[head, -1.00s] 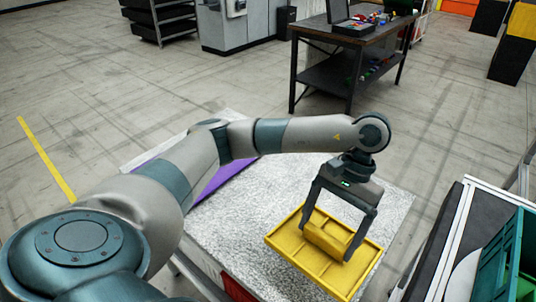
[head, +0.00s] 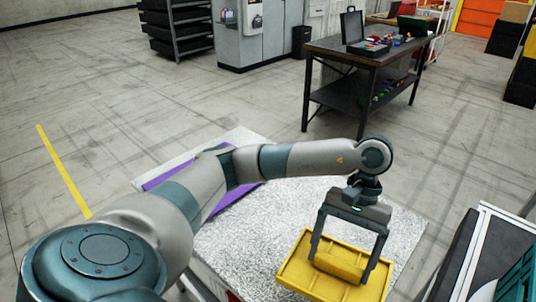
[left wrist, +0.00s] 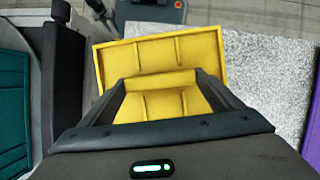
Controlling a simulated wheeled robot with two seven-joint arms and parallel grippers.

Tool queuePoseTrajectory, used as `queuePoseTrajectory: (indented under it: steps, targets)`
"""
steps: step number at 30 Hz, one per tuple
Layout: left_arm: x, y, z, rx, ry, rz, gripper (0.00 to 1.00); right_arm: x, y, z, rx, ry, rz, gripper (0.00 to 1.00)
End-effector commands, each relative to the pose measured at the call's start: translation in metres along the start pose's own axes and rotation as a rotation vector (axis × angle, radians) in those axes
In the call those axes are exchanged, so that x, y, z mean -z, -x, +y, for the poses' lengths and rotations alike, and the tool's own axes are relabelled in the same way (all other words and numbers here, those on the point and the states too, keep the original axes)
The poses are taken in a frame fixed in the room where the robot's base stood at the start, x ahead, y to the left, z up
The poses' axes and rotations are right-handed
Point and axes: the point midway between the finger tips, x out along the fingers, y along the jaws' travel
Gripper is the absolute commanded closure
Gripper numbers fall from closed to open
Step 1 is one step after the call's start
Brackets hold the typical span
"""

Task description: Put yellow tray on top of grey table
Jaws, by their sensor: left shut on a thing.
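The yellow tray (head: 299,266) is a shallow divided tray with a raised block across its middle. It is over the near right part of the grey speckled table (head: 248,236); I cannot tell whether it rests on the top or is just above it. My left gripper (head: 337,273) points down and is shut on the tray's raised middle block. In the left wrist view the tray (left wrist: 205,46) shows between the two fingers (left wrist: 160,84), with the table top (left wrist: 265,65) beside it. My right gripper is not in view.
A purple panel (head: 218,204) lies on the table's left part. A dark-framed cart with a green crate (head: 520,278) stands close at the right. A dark workbench (head: 365,62) with small items stands behind. Open floor lies between table and workbench.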

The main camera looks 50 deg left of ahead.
Motion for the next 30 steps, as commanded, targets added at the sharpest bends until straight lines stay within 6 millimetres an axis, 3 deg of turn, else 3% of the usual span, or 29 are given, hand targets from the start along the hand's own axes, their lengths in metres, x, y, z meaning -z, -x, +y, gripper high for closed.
queuePoseTrajectory:
  steps: [8,18,24,30]
  targets:
    - [-0.003,-0.005,0.001,-0.169,0.406,-0.002,0.43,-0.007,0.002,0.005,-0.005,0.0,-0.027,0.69]
    - [-0.004,-0.001,-0.004,-0.378,0.907,0.0,0.43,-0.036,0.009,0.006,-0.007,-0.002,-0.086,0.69]
    - [-0.003,0.003,-0.008,-0.467,1.124,0.002,0.43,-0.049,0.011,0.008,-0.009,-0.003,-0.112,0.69]
    - [-0.003,0.006,-0.01,-0.509,1.226,0.001,0.43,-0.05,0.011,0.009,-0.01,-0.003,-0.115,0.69]
